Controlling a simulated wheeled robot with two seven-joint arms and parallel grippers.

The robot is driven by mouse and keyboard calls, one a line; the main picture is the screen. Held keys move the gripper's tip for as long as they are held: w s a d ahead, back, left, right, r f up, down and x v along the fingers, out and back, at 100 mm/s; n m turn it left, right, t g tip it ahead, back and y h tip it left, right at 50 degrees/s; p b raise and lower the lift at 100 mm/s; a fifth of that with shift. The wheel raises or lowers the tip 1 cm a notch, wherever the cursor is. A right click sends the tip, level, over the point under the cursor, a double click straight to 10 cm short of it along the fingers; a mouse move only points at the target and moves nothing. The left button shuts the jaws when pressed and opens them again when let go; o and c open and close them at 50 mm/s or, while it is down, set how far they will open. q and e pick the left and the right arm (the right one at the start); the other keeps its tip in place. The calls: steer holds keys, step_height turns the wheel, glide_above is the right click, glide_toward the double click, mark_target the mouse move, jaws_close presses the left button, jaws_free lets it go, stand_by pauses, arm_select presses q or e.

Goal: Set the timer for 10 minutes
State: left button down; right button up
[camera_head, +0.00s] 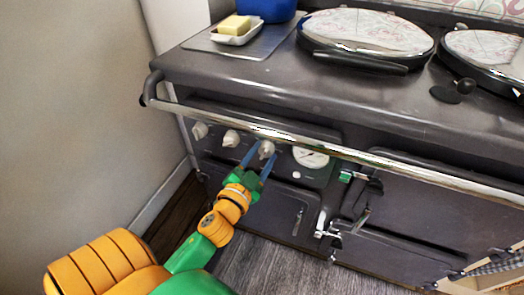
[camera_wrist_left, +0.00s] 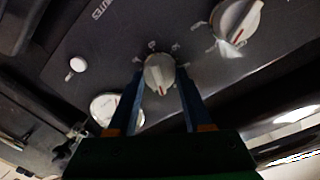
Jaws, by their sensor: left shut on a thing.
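My left gripper (camera_head: 261,157) reaches the front panel of the dark range cooker. Its two blue fingers are shut on the pale knob (camera_head: 267,147) nearest the round white dial (camera_head: 310,157). In the left wrist view this knob (camera_wrist_left: 159,72) sits between the fingertips (camera_wrist_left: 159,84). A red line on it points toward the bottom of the picture, and small marks surround it. Part of a printed word, ending in "UTES", shows at the top of that view. I cannot read a minute setting. My right gripper is not in view.
Two more knobs (camera_head: 230,138) (camera_head: 200,130) are left of the held one. A chrome rail (camera_head: 330,148) runs across the front above the panel. A butter dish (camera_head: 234,32), a blue pot (camera_head: 266,8) and round lids (camera_head: 366,32) are on top. A wall stands left.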

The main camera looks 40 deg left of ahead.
arm_select(q)
steer(key=shift+r+m+p, duration=0.1)
steer(key=shift+m+p, duration=0.4)
steer(key=shift+m, duration=0.7)
steer(key=shift+m+g+p, duration=0.3)
steer(key=shift+m+p, duration=0.2)
steer(key=shift+m, duration=0.9)
steer(key=shift+c, duration=1.6)
jaws_free()
